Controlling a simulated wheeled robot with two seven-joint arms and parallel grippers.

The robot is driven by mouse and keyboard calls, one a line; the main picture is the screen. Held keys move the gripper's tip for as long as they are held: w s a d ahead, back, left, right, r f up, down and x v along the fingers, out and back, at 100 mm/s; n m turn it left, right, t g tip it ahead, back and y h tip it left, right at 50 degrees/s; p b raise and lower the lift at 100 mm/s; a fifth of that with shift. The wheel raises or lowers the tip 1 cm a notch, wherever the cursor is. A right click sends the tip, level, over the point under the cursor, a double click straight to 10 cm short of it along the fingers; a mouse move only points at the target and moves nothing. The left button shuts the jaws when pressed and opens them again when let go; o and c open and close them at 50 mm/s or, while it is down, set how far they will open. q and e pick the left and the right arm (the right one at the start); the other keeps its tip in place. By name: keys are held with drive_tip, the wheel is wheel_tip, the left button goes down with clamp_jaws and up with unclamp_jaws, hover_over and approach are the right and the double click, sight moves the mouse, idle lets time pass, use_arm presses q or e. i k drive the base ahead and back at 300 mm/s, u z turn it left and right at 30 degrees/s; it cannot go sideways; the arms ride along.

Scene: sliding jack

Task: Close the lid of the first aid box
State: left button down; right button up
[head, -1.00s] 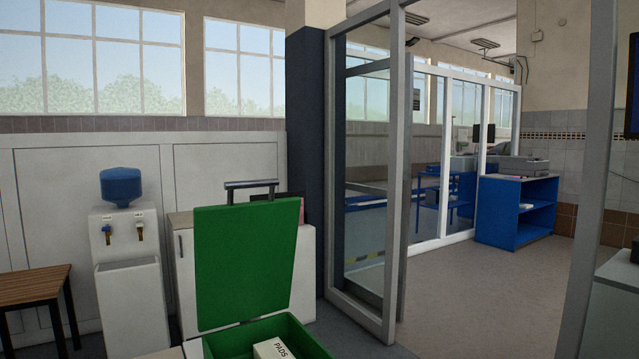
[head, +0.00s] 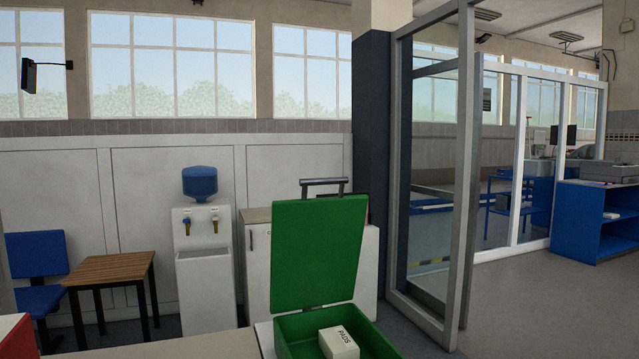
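The green first aid box (head: 296,331) stands open on a light surface at the bottom of the head view, right of the middle. Its green lid (head: 318,250) stands up at the back, close to upright, with its inner or outer face turned toward me. A white carton marked PADS (head: 339,342) lies inside the box. The front of the box is cut off by the lower picture edge. Neither of my grippers shows in this view.
A light tabletop (head: 200,346) extends left of the box, with a red and white object (head: 14,335) at the lower left corner. Behind stand a water dispenser (head: 204,265), a white cabinet (head: 257,262), a wooden table (head: 108,270) and a blue chair (head: 38,270). Open floor lies right.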

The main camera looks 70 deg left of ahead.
sight(317, 242)
drive_tip(key=k, duration=0.6)
drive_tip(key=u, duration=0.7)
